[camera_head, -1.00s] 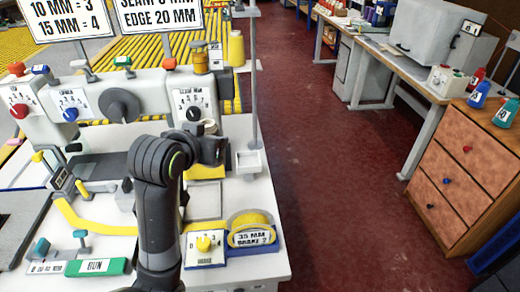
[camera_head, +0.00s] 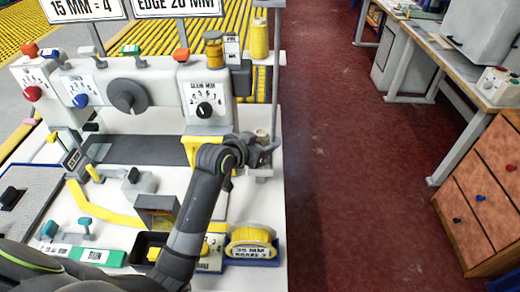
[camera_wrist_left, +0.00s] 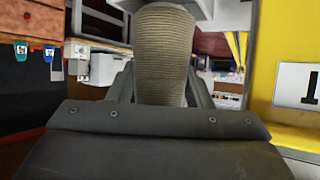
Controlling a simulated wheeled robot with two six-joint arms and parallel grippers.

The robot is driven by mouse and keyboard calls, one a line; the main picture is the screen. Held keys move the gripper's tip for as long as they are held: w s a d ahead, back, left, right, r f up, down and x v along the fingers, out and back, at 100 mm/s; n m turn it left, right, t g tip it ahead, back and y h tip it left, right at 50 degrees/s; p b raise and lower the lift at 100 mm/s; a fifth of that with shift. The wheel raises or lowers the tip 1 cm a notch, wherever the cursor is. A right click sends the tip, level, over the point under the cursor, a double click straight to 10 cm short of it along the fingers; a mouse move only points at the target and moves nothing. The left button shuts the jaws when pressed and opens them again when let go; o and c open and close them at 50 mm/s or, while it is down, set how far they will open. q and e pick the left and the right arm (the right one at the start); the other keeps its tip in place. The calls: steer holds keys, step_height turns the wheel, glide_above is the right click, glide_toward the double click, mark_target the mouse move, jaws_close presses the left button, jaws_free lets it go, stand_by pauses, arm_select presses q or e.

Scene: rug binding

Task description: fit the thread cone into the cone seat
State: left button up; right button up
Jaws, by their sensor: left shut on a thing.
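A beige, ribbed thread cone (camera_head: 262,133) is held in my left gripper (camera_head: 262,148), beside the machine's front right corner. In the left wrist view the cone (camera_wrist_left: 164,55) stands between the dark fingers, with its lower part hidden by the gripper body. A pale tray-like holder (camera_head: 264,174) on the thin upright post shows just below the gripper, partly covered by it; it may be the cone seat, but I cannot tell. The cone looks close to the post; contact is unclear. My right gripper is not in view.
The grey post (camera_head: 276,85) rises beside the gripper. A yellow cone (camera_head: 260,38) stands behind on a ledge. The sewing machine (camera_head: 205,95) is left of the gripper, and a yellow tape roll (camera_head: 251,236) sits at the table's front. The red floor to the right is clear.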

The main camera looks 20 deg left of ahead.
arm_select(q)
step_height(320, 180, down, 2)
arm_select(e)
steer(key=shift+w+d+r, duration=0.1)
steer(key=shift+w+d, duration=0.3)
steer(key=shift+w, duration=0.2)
arm_select(q)
steer(key=shift+f, duration=0.1)
steer(key=o, duration=1.1)
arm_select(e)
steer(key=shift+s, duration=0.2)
